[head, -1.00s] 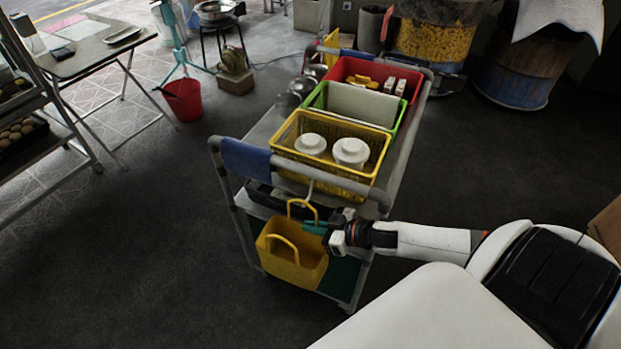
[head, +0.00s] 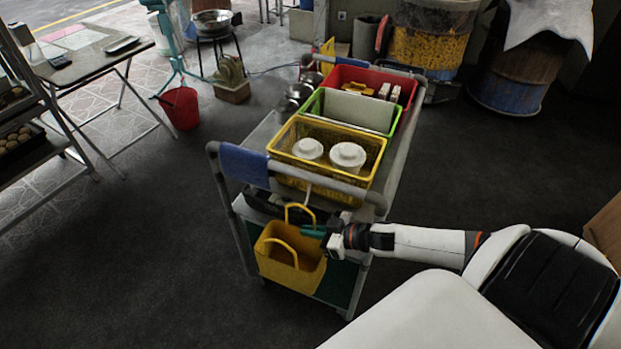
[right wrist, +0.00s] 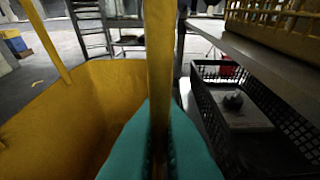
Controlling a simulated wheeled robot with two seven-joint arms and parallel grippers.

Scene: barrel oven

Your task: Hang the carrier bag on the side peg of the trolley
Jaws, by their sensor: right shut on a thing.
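The yellow carrier bag (head: 290,262) hangs upright at the near end of the trolley (head: 262,165), its two loop handles on top. My right gripper (head: 312,231) is shut on the bag's far handle, just below the trolley's end rail. In the right wrist view the teal fingertips (right wrist: 160,150) close around the yellow handle strap (right wrist: 160,60), with the bag body (right wrist: 75,115) to the left. A pale hook-like peg (head: 308,192) hangs from the rail just above the handle loop. Whether the handle touches it is unclear. My left gripper is not in view.
The trolley top carries a yellow basket (head: 284,150) with white lidded pots, a green basket (head: 317,99) and a red basket (head: 410,84). A black crate (right wrist: 245,135) sits on the lower shelf beside the gripper.

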